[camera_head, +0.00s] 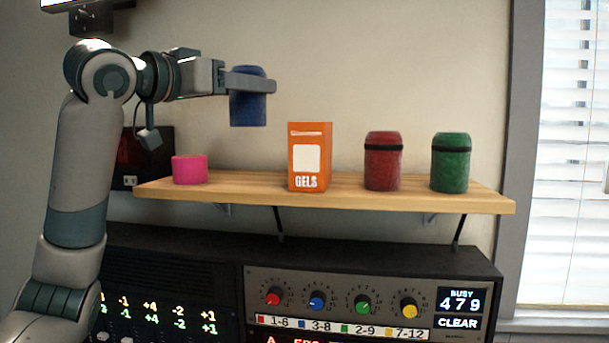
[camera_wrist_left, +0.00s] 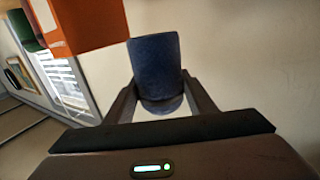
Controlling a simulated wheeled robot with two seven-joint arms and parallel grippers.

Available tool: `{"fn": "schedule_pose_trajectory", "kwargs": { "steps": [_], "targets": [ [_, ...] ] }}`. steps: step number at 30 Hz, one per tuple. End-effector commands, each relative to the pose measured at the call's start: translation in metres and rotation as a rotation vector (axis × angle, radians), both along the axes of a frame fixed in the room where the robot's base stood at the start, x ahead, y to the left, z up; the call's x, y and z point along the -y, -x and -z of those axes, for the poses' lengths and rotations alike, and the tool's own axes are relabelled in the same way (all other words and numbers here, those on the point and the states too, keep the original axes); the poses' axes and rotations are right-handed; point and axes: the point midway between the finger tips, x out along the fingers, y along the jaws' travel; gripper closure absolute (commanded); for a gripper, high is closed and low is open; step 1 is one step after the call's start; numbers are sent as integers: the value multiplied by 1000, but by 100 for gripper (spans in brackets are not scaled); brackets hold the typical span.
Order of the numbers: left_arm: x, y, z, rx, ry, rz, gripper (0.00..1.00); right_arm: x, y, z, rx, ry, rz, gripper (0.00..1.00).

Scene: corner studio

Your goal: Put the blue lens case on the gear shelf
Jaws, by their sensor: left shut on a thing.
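The blue lens case (camera_head: 248,108) is a dark blue cylinder, held upright in the air above the left part of the wooden gear shelf (camera_head: 345,196). My left gripper (camera_head: 262,86) is shut on it, with the fingers around its upper part. In the left wrist view the case (camera_wrist_left: 155,65) sits between the two fingers of the left gripper (camera_wrist_left: 160,105). Clear space shows between the bottom of the case and the shelf. My right gripper is not in view.
On the shelf stand a pink roll (camera_head: 190,169), an orange GELS box (camera_head: 310,157), a red case (camera_head: 382,161) and a green case (camera_head: 450,162). Free shelf room lies between the pink roll and the box. A control console (camera_head: 370,255) is below. A window (camera_head: 565,150) is at right.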

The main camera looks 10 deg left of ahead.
Motion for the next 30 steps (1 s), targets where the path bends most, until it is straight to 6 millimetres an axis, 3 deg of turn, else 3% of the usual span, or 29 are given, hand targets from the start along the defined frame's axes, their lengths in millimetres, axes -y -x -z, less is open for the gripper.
{"fn": "schedule_pose_trajectory", "kwargs": {
  "steps": [5, 18, 30],
  "targets": [
    [-1, -1, 9, 0, 1, -1, 82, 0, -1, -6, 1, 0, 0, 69],
    [-1, 0, 57, 0, 1, -1, 82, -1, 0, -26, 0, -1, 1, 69],
    [-1, 0, 62, 2, 1, -1, 82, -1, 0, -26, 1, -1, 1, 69]
  ]
}}
